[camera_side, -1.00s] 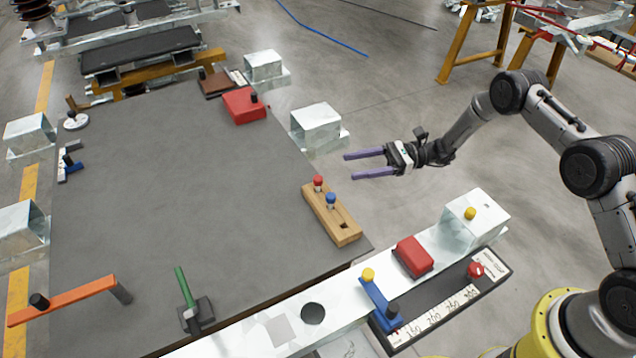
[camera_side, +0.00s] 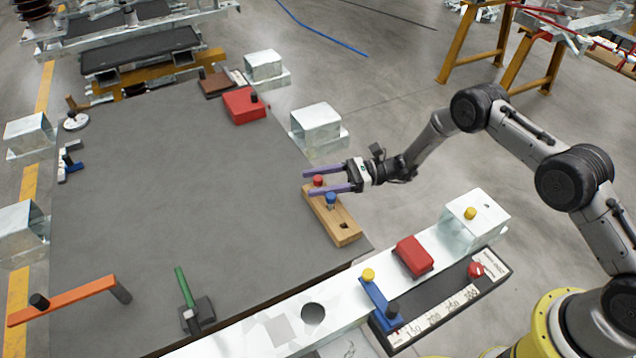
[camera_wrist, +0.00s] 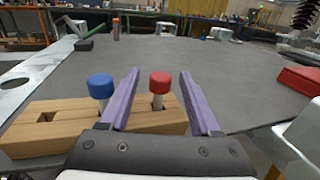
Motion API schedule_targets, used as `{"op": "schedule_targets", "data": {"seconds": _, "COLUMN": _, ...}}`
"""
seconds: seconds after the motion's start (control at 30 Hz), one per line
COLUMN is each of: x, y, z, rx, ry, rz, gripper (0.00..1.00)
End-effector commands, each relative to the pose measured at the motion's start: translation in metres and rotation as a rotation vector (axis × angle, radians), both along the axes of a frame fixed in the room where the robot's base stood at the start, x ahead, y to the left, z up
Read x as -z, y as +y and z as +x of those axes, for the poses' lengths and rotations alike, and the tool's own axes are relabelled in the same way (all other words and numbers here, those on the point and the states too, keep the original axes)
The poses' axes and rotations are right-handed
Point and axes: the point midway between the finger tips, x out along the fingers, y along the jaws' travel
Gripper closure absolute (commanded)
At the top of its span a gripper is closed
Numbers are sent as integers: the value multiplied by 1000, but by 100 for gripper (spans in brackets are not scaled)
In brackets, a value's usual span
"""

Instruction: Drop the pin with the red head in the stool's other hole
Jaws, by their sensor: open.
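The wooden stool (camera_side: 320,211) lies at the right edge of the dark table, and it also shows in the wrist view (camera_wrist: 62,138). The red-headed pin (camera_side: 318,180) stands in it near its far end. An empty square hole (camera_side: 343,226) is at the stool's near end. My gripper (camera_side: 327,180) is open around the red pin; contact cannot be told.
A metal block (camera_side: 318,128) stands beyond the stool at the table edge. A red box (camera_side: 244,107) lies at the back. A white beam (camera_side: 335,300) with a red block (camera_side: 413,256) runs along the front. The table middle (camera_side: 180,190) is clear.

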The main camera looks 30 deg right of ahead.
Motion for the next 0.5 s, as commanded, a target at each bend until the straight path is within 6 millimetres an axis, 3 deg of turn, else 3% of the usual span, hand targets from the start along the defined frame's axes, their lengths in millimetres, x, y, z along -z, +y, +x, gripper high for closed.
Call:
{"op": "schedule_targets", "data": {"seconds": 0.2, "x": 1, "y": 25, "z": 6, "rx": -1, "ry": -1, "rz": 0, "gripper": 36}}
{"op": "schedule_targets", "data": {"seconds": 0.47, "x": 0, "y": 28, "z": 7, "rx": 0, "ry": -1, "rz": 0, "gripper": 36}}
{"op": "schedule_targets", "data": {"seconds": 0.5, "x": 0, "y": 28, "z": 7, "rx": 0, "ry": -1, "rz": 0, "gripper": 40}}
